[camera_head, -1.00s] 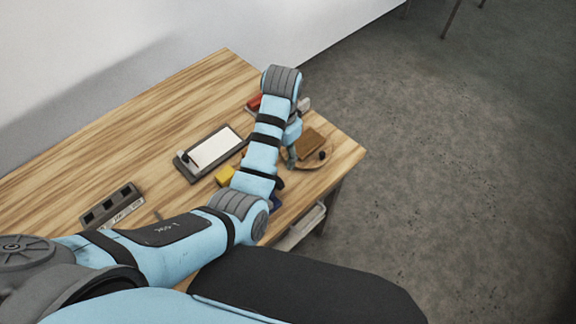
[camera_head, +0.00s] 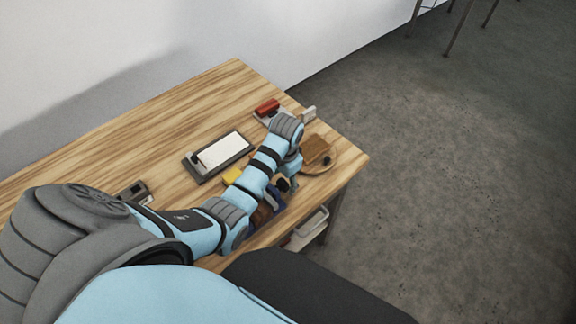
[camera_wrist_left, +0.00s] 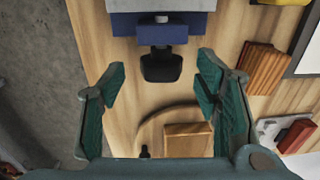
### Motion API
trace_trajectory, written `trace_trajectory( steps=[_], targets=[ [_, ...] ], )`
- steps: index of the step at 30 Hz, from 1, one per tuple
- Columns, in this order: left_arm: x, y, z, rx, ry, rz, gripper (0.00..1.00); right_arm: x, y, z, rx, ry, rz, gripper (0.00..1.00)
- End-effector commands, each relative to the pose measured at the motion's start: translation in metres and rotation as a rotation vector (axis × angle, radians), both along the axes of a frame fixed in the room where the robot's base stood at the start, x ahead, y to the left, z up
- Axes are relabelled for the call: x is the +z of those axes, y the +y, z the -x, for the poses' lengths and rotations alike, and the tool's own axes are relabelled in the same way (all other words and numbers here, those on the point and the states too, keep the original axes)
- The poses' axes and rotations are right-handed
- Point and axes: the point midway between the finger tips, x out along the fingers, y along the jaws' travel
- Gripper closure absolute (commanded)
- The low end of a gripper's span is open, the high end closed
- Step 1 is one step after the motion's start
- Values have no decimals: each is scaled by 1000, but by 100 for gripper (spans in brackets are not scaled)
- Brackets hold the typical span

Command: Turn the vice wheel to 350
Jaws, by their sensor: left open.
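The vice is blue and grey (camera_wrist_left: 155,22) and shows at the top of the left wrist view. A black wheel or knob (camera_wrist_left: 162,66) stands out from it on a short shaft. No readable number shows on it. In the head view the blue vice (camera_head: 277,197) is partly hidden behind my left arm at the table's front edge. My left gripper (camera_wrist_left: 165,92) is open, with its green fingers apart on either side of the black wheel's line. The wheel sits just beyond the fingertips, and I see no contact. My right gripper is not in view.
A round wooden board (camera_head: 331,158) with a brown block (camera_head: 316,149) lies near the right table corner. A red item (camera_head: 267,107), a framed white panel (camera_head: 224,149) and a yellow block (camera_head: 232,176) are nearby. The table's far left is clear.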

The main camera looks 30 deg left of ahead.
Motion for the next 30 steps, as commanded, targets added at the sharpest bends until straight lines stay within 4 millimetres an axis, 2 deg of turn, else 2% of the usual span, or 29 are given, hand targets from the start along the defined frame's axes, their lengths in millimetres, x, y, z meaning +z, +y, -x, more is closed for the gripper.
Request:
trace_trajectory(
  steps=[4, 12, 13, 21, 22, 30],
  targets=[
    [-15, 6, 3, 10, 0, 0, 43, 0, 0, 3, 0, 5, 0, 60],
    [-19, 7, 3, 13, -2, 1, 43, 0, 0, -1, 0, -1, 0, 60],
    [-19, 7, 3, 13, -2, 1, 44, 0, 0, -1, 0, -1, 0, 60],
    [-18, 7, 3, 12, -2, 1, 88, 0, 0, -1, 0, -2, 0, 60],
    [-18, 7, 3, 12, -2, 1, 91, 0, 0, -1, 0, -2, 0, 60],
    [-18, 8, 3, 13, 8, 29, 91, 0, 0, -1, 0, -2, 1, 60]
  ],
)
